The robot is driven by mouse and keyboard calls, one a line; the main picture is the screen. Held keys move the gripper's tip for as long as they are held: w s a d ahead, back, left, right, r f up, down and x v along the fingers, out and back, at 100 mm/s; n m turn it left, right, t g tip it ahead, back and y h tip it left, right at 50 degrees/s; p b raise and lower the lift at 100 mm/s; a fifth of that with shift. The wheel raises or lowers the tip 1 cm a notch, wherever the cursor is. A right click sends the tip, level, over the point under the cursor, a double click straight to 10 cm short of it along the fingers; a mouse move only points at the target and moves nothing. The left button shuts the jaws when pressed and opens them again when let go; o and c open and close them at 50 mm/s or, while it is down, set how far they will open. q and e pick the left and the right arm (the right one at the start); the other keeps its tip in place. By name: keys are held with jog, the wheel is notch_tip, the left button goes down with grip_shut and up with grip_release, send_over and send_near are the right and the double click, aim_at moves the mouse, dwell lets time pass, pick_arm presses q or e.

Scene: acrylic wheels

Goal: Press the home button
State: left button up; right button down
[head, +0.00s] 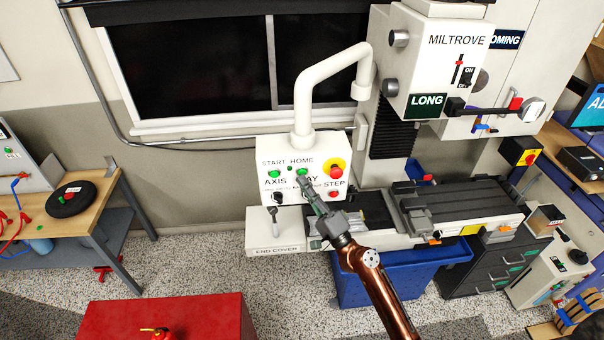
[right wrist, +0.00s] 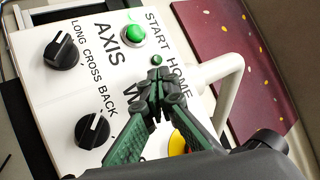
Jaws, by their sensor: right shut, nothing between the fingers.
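The white control box (head: 265,187) carries the green home button (head: 302,172) under the word HOME. A green start button (head: 274,174) sits to its left and also shows in the right wrist view (right wrist: 133,36). My right gripper (head: 300,181) is shut and empty, its fingertips at the lower edge of the home button in the head view. My left gripper is not in view.
A red emergency stop on yellow (head: 336,167) sits right of the home button, with a red step button (head: 334,194) below. Black knobs (right wrist: 62,52) are on the same panel. The milling machine table (head: 460,203) stands to the right, a blue bin (head: 375,285) below.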

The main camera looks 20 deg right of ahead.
jog(key=shift+s, duration=0.35)
jog(key=s+a, duration=0.1)
jog(key=s, duration=0.5)
jog(key=shift+a, duration=0.15)
jog(key=shift+w, duration=0.1)
dwell(0.7)
